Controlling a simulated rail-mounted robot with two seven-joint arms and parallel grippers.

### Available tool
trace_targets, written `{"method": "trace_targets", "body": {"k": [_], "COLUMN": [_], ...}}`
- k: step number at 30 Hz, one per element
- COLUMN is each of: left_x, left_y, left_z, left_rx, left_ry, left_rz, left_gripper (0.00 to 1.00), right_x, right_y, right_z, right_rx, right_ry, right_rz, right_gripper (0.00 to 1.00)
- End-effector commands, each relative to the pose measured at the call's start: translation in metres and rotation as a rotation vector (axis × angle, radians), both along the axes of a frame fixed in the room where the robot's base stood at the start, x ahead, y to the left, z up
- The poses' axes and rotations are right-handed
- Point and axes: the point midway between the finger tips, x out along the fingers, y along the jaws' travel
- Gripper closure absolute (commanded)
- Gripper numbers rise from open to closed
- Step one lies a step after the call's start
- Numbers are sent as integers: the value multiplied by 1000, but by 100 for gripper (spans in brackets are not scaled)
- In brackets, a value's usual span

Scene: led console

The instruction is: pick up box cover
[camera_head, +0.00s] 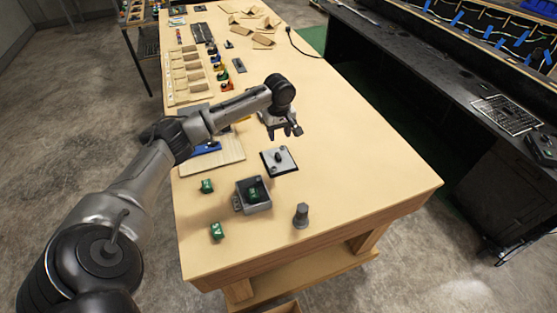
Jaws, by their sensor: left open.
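The box cover appears to be the light grey square plate (268,168) with a dark knob-like piece in its middle, lying flat on the wooden table. A grey open box (257,209) stands just left and nearer, with a green block (253,194) inside. My left gripper (287,135) hangs above the table, slightly beyond the plate in the picture, fingers pointing down. It is open and empty and appears apart from the plate; the exact height cannot be told. My right gripper is not in view.
Two green blocks (207,186) sit left of the box. A grey upright peg-like part (301,214) stands to its right. A wooden board (225,157) lies under my left arm. The table's right side is clear.

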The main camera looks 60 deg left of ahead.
Motion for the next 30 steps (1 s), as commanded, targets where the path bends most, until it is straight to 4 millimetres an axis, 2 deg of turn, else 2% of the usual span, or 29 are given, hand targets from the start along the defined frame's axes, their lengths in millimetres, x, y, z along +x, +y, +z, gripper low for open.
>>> {"method": "trace_targets", "body": {"k": [1, 6, 17, 24, 30], "left_x": [0, 0, -1, -5, -5], "left_y": [0, 0, 0, 0, 0], "left_z": [-11, -36, -59, -90, -104], "left_rx": [0, 0, 0, 0, 1], "left_ry": [3, 1, 1, 0, -1], "left_rz": [-1, -2, -4, -4, -5], "left_gripper": [54, 54, 54, 54, 54], "right_x": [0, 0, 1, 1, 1], "right_y": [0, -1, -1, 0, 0], "right_z": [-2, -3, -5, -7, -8], "right_rx": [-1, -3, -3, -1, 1], "right_ry": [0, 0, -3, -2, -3], "right_rz": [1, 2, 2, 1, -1], "right_gripper": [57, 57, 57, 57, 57]}}
